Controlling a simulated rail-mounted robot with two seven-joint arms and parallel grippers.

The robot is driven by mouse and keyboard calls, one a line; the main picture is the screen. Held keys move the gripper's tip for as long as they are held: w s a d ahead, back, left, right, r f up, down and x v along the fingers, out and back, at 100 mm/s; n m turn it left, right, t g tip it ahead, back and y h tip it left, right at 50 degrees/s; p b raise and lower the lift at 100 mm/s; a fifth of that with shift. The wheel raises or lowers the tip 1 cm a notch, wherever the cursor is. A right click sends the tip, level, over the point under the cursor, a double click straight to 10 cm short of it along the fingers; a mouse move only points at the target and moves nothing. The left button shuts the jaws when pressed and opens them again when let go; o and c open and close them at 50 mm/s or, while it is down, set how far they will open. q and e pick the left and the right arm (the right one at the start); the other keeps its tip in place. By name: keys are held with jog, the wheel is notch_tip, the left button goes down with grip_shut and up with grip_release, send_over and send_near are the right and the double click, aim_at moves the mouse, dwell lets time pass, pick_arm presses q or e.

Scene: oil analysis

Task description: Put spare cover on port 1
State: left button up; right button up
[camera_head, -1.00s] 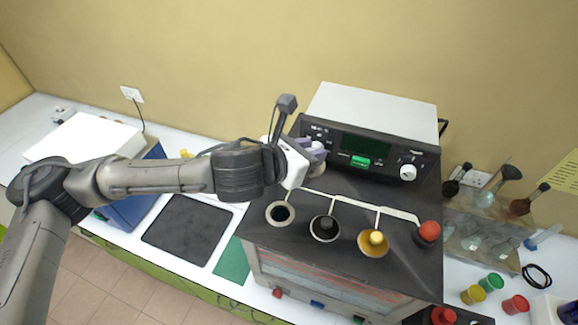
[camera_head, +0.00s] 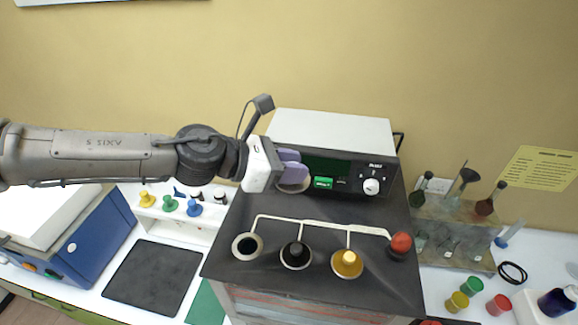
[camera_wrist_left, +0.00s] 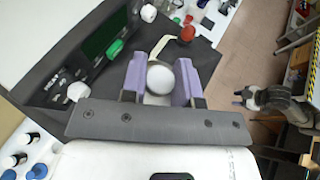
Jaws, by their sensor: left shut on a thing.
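My left gripper (camera_head: 290,168) has purple fingers and reaches in from the left, over the back of the black-topped machine, in front of its control panel. It is shut on a pale round cover (camera_wrist_left: 172,76), which shows between the fingers in the left wrist view; part of it shows below them in the head view (camera_head: 293,187). Ports stand in a row on the machine top. The leftmost port (camera_head: 247,246) is an open ring with a dark hole. No port numbers are readable.
A pale branched bar (camera_head: 320,223) links the ports. The panel has a green button (camera_head: 323,183) and a white dial (camera_head: 371,187). Spare coloured knobs stand on a white rack (camera_head: 165,224) at left. A flask rack (camera_head: 455,245) is at right. A grey arm (camera_wrist_left: 270,100) shows in the wrist view.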

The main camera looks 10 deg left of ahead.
pick_arm(q)
jog(key=shift+s+a+f+m+g+h+b, duration=0.15)
jog(key=shift+f+m+g+h+b, duration=0.3)
jog(key=shift+f+m+g, duration=0.35)
jog(key=a+f+m+g+b, duration=0.1)
jog(key=a+f+m+g, duration=0.1)
jog(key=f, duration=0.4)
jog(key=s+a+f+m+g, duration=0.1)
jog(key=a+f+m+g, duration=0.1)
jog(key=f, duration=0.5)
jog(key=s+a+f+m+g+b, duration=0.1)
jog(key=a+f+m+g, duration=0.2)
jog(key=a+f, duration=0.3)
jog(key=shift+s+f+g+b, duration=0.15)
jog(key=shift+g+b, duration=0.15)
jog(key=shift+g, duration=0.4)
jog(key=shift+f, duration=0.25)
jog(key=shift+r+b, duration=0.15)
jog(key=shift+b, duration=0.25)
jog(key=shift+r, duration=0.25)
